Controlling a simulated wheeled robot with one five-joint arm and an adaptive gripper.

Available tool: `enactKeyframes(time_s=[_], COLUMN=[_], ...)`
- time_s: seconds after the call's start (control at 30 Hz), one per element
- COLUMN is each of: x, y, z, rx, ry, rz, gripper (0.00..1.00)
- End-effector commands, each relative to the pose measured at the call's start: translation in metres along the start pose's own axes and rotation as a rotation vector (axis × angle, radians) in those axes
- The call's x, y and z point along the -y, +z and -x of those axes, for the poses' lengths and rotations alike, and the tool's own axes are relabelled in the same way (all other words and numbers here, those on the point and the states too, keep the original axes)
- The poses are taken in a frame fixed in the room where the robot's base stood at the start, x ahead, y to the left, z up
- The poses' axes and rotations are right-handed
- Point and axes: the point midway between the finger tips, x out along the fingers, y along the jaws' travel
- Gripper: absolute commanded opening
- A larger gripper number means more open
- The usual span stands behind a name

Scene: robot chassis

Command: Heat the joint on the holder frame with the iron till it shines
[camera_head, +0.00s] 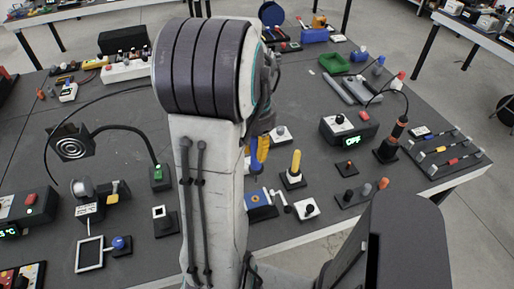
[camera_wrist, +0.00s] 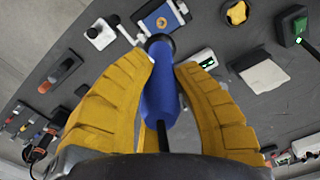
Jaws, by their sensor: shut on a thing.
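My gripper (camera_wrist: 168,66) is shut around the blue handle (camera_wrist: 159,88) of a slim tool, which I take to be the iron. A black collar shows at its far end; its tip is hidden. In the head view my gripper (camera_head: 261,152) is partly hidden behind my arm, above the table. A blue board (camera_head: 259,197) with a gold round spot, in a dark base, looks like the holder frame with the joint. It lies just beyond the tool in the wrist view (camera_wrist: 162,19). I cannot tell whether the tip touches it.
A white box with a black knob (camera_head: 306,208) and a yellow-handled lever (camera_head: 296,162) stand close to the board. An orange-and-black tool (camera_head: 398,128) stands beside an OFF station (camera_head: 349,130).

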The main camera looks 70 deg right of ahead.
Motion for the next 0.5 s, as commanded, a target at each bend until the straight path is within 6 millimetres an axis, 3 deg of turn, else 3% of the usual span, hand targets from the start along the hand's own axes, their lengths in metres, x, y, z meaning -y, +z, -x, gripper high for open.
enactKeyframes(time_s=[0.5], x=[-0.0006], y=[-0.0041], z=[0.0003], rx=[-0.001], ry=[0.0], rz=[0.086], gripper=[0.0])
